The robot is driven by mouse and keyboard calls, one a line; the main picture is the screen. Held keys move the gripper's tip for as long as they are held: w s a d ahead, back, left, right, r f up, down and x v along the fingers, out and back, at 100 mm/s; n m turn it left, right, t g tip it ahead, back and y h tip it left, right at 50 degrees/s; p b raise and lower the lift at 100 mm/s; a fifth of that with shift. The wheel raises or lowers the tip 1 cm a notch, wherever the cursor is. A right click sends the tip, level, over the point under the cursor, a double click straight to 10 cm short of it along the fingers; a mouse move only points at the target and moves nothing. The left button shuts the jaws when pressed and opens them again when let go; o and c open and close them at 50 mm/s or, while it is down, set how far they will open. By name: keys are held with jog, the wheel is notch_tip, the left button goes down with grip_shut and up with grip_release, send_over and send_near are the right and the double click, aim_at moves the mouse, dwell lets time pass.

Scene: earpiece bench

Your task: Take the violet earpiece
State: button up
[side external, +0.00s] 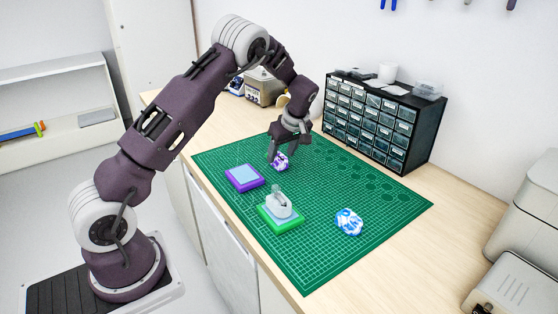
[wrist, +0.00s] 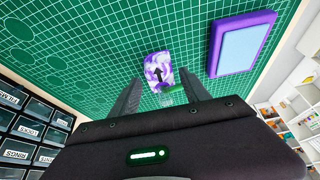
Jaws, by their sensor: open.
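The violet earpiece, a small violet-and-white marbled piece (side external: 280,162) with a dark arrow-like mark on top, lies on the green cutting mat (side external: 330,262). In the wrist view the violet earpiece (wrist: 157,66) shows just beyond the fingertips, roughly centred between them. My gripper (side external: 282,153) is open, pointing down close above the piece; its two dark fingers also show in the wrist view (wrist: 160,82). I cannot tell whether a finger touches it. The gripper holds nothing.
A violet box with a pale blue top (side external: 244,178) is close by. A green box (side external: 280,217) bears a grey-white piece (side external: 279,202). A blue-and-white marbled piece (side external: 348,222) lies to the right. A drawer cabinet (side external: 384,118) stands behind the mat.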

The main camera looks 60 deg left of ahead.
aim_at(281, 158)
jog(key=shift+x, duration=0.8)
grip_shut()
jog(key=shift+r, duration=0.25)
jog(key=shift+r, duration=3.8)
